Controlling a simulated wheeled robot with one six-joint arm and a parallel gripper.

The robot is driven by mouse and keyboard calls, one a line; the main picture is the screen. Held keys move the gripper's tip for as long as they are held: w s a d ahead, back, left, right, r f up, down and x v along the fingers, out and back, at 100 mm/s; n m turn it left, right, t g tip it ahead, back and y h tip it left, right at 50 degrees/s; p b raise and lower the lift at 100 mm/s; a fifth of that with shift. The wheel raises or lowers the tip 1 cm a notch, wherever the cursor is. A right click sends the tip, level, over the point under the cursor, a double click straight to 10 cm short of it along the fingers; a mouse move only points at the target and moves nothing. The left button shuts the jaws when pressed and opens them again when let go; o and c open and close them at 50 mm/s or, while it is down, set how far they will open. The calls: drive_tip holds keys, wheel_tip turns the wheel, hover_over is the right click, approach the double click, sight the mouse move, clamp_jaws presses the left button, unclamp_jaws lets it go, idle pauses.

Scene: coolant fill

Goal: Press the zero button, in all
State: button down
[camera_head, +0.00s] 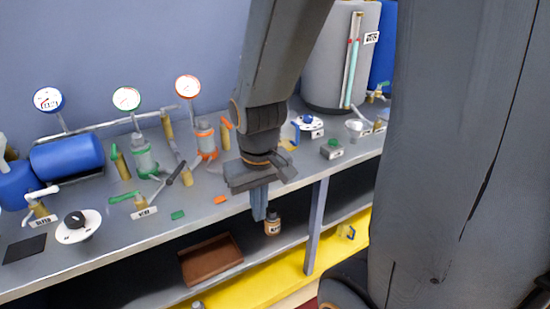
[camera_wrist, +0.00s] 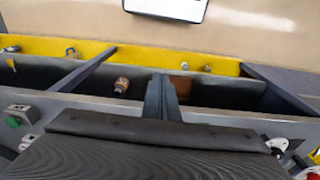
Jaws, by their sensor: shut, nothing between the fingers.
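A small grey box with a green button (camera_head: 333,143) stands on the bench right of my gripper. The label in front of it is too small to read, so I cannot tell if it is the zero button. A box with a green button (camera_wrist: 14,121) also shows at the left edge of the wrist view. My gripper (camera_head: 259,213) points down at the bench's front edge, shut and empty, apart from the button box. Its fingers (camera_wrist: 162,97) are together in the wrist view.
Valves and gauges stand further left. A brown bottle (camera_head: 272,222) and brown tray (camera_head: 211,258) sit on the lower shelf. A large grey tank (camera_head: 333,60) stands behind.

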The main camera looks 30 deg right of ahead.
drive_tip(key=w+d+r+n+t+p, duration=0.3)
drive_tip(key=w+d+n, duration=0.5)
drive_tip(key=n, duration=0.6)
drive_tip(key=w+d+r+n+t+y+p, duration=0.1)
drive_tip(key=w+d+r+n+t+p, duration=0.2)
drive_tip(key=w+d+n, duration=0.6)
drive_tip(key=w+n+t+p, duration=0.2)
drive_tip(key=w+n+p, duration=0.1)
drive_tip(key=w+n, duration=0.1)
drive_tip(key=shift+w+d+r+n, duration=0.2)
drive_tip(key=shift+r+n, duration=0.1)
drive_tip(key=shift+n, duration=0.5)
drive_tip(key=shift+f, duration=0.15)
wheel_tip(320, 180, down, 7)
drive_tip(key=b, duration=0.5)
drive_tip(key=shift+f, duration=0.1)
drive_tip(key=shift+f+b, duration=0.7)
drive_tip(key=shift+b, duration=0.2)
